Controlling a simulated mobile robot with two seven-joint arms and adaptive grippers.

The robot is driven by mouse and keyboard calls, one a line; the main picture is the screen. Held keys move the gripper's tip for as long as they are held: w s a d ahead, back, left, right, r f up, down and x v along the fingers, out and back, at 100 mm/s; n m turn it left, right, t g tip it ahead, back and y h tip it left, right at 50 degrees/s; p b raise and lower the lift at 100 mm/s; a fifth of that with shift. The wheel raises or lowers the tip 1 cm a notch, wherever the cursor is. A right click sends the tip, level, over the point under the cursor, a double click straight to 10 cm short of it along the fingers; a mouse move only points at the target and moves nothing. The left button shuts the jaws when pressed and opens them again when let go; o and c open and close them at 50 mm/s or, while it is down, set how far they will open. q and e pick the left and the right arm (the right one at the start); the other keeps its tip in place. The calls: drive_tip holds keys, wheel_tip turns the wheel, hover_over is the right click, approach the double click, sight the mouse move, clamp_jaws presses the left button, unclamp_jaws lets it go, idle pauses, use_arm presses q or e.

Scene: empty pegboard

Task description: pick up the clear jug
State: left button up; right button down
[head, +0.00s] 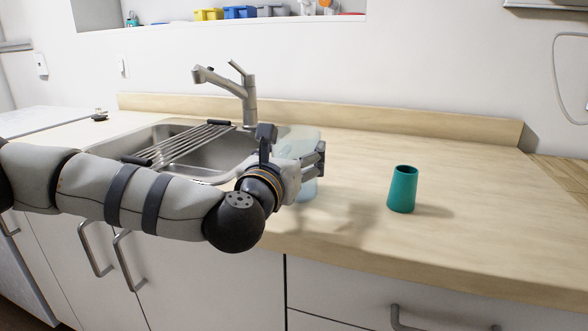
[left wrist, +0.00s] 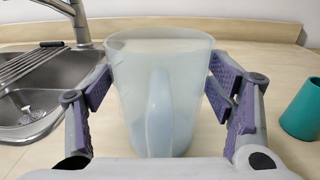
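The clear jug (left wrist: 160,95) stands upright on the wooden counter right of the sink, its handle facing the camera in the left wrist view. In the head view the jug (head: 305,188) is pale and partly hidden behind my left gripper (head: 317,160). In the left wrist view my left gripper (left wrist: 160,105) is open, with one finger on each side of the jug. The left finger looks very close to the jug; I cannot tell if either finger touches it. My right gripper is not in view.
A teal cup (head: 402,189) stands on the counter (head: 480,215) to the right. The sink (head: 180,140), with a rack over it and a tall faucet (head: 248,95), lies to the left. The counter is clear right of the cup. A low backsplash (head: 400,121) runs behind.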

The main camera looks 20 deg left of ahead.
use_arm(q)
drive_tip(key=shift+c, duration=0.7)
